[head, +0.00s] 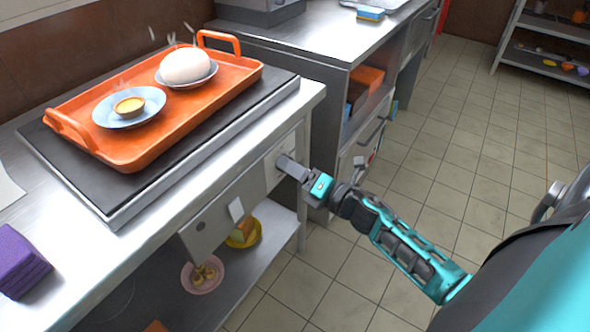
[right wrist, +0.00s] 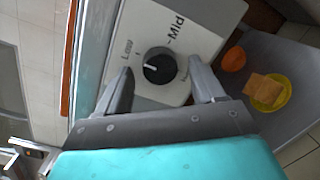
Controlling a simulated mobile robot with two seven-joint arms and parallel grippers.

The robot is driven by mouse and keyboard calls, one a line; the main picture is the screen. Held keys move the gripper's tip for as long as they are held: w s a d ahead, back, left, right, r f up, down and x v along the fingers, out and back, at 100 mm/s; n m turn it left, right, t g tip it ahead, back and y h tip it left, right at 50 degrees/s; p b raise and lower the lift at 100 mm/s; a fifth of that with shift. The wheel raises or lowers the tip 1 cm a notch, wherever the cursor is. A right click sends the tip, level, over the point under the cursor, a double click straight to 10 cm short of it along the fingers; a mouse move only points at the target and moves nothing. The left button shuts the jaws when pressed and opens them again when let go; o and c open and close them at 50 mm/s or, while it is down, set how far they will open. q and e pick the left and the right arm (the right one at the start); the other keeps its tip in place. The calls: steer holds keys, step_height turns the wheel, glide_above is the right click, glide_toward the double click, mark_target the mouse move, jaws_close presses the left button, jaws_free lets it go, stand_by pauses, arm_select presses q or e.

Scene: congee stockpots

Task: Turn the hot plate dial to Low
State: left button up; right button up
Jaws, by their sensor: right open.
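The hot plate (head: 85,185) is a flat black slab on the steel counter. An orange tray (head: 140,158) stands on it. In the right wrist view the dial (right wrist: 158,68) is a round black knob with a white pointer mark on a light panel (right wrist: 205,35). The pointer faces left in the picture, on the side of the "Low" label; "Mid" is printed above right, and a label at right is partly hidden. My right gripper (right wrist: 160,76) is open, its fingers on either side of the dial; contact cannot be told. In the head view the right gripper (head: 284,166) hides the dial.
A purple block (head: 20,262) lies on the counter. Dishes, including a yellow one (head: 243,236), sit on the shelf below. The tiled floor (head: 470,140) at right is clear.

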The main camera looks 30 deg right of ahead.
arm_select(q)
steer(key=shift+w+r+p, duration=0.1)
steer(key=shift+r+p, duration=0.4)
steer(key=shift+r, duration=0.05)
arm_select(e)
steer(key=v, duration=1.3)
